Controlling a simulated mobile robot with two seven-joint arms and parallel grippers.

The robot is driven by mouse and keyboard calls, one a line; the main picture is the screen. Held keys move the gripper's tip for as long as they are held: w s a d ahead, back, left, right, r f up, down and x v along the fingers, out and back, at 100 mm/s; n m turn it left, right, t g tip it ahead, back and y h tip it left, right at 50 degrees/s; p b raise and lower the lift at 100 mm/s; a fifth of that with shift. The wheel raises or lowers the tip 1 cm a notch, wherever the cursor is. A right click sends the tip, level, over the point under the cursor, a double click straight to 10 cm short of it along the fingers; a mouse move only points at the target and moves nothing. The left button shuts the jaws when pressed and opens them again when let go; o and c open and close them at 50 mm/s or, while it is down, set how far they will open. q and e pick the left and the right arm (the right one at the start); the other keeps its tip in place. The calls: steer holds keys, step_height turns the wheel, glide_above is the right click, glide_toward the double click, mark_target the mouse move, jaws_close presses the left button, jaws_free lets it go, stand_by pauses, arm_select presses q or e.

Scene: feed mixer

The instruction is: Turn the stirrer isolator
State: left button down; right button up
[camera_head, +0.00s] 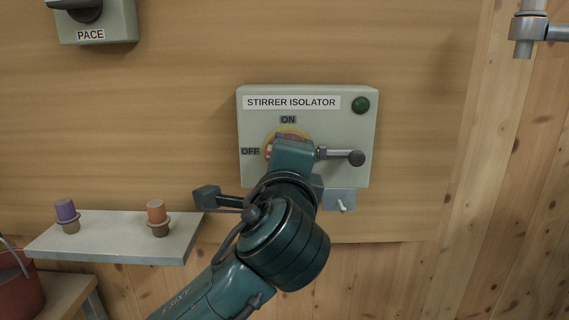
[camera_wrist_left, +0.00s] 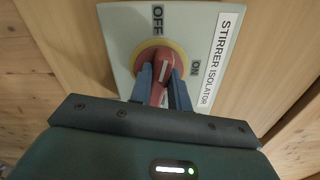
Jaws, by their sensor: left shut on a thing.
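The stirrer isolator (camera_head: 363,134) is a pale grey box on the wooden wall, with ON above its rotary switch and OFF to the left. The red handle (camera_wrist_left: 157,94) on a yellow disc (camera_wrist_left: 146,49) shows in the left wrist view, where OFF is at the top and ON at the right. Its white mark lies nearly along the OFF direction. My left gripper (camera_wrist_left: 163,84) is shut on the handle, one blue finger on each side. In the head view my left gripper (camera_head: 290,150) hides most of the switch. My right gripper is not in view.
A metal rod with a dark ball end (camera_head: 356,158) sticks out right of the switch. A small bracket with a toggle (camera_head: 341,204) is below the box. A green lamp (camera_head: 361,105) is at its top right. A shelf (camera_head: 110,245) with purple and orange-topped pieces is at lower left.

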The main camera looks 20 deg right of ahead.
arm_select(q)
steer(key=shift+f+n, duration=0.1)
steer(key=shift+n, duration=1.2)
steer(key=c, duration=1.3)
jaws_free()
steer(key=b+v, duration=0.2)
steer(key=v, duration=1.1)
